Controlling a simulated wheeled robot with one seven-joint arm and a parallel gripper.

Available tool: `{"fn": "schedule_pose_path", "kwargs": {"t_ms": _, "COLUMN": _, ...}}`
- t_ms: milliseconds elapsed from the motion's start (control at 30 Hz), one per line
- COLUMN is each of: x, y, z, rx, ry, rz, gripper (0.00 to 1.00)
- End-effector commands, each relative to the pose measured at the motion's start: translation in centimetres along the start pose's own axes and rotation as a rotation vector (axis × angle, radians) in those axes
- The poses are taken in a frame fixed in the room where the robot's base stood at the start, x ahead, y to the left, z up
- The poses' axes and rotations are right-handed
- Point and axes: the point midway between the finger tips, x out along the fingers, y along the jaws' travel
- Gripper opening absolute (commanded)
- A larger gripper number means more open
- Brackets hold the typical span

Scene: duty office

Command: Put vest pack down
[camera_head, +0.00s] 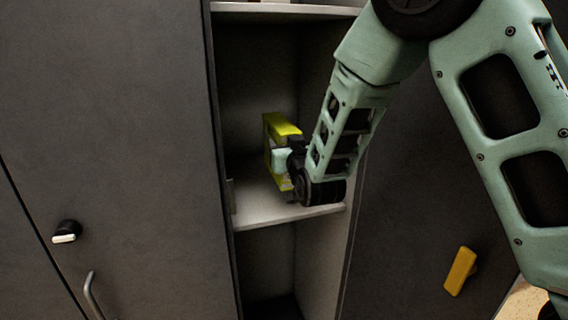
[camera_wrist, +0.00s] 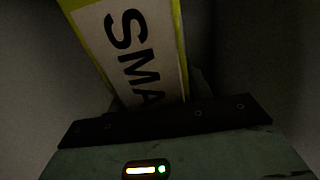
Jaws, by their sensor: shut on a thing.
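The vest pack (camera_head: 281,126) is a yellow-green pack with a pale panel. It is inside the open cabinet compartment, just above or on the light shelf (camera_head: 250,208); I cannot tell whether it touches. In the wrist view the vest pack (camera_wrist: 133,50) shows a white label with the black letters "SMA" and yellow-green edges. My gripper (camera_head: 290,165) is shut on the vest pack and reaches into the compartment from the right. My gripper hides part of the pack, and its fingertips are hard to make out.
A dark panel at right bears a yellow handle (camera_head: 460,270). An upper shelf (camera_head: 285,9) and a lower opening (camera_head: 265,265) bound the space.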

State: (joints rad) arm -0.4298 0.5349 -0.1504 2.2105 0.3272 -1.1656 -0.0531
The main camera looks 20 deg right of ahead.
Motion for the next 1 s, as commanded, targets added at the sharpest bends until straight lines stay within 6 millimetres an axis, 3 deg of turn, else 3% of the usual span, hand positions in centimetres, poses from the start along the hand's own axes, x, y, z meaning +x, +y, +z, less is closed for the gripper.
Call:
{"fn": "schedule_pose_path", "kwargs": {"t_ms": 333, "x": 0.0, "y": 0.0, "z": 4.1, "rx": -0.001, "ry": 0.001, "rz": 0.000, "gripper": 0.22}}
{"fn": "schedule_pose_path", "kwargs": {"t_ms": 767, "x": 0.0, "y": 0.0, "z": 4.8, "rx": 0.000, "ry": 0.003, "rz": 0.000, "gripper": 0.22}}
{"fn": "schedule_pose_path", "kwargs": {"t_ms": 800, "x": 0.0, "y": 0.0, "z": 4.8, "rx": 0.000, "ry": 0.001, "rz": 0.000, "gripper": 0.55}}
{"fn": "schedule_pose_path", "kwargs": {"t_ms": 867, "x": 0.0, "y": 0.0, "z": 4.7, "rx": 0.000, "ry": 0.001, "rz": 0.000, "gripper": 0.72}}
{"fn": "schedule_pose_path", "kwargs": {"t_ms": 1000, "x": 0.0, "y": 0.0, "z": 4.7, "rx": 0.000, "ry": 0.001, "rz": 0.000, "gripper": 0.72}}
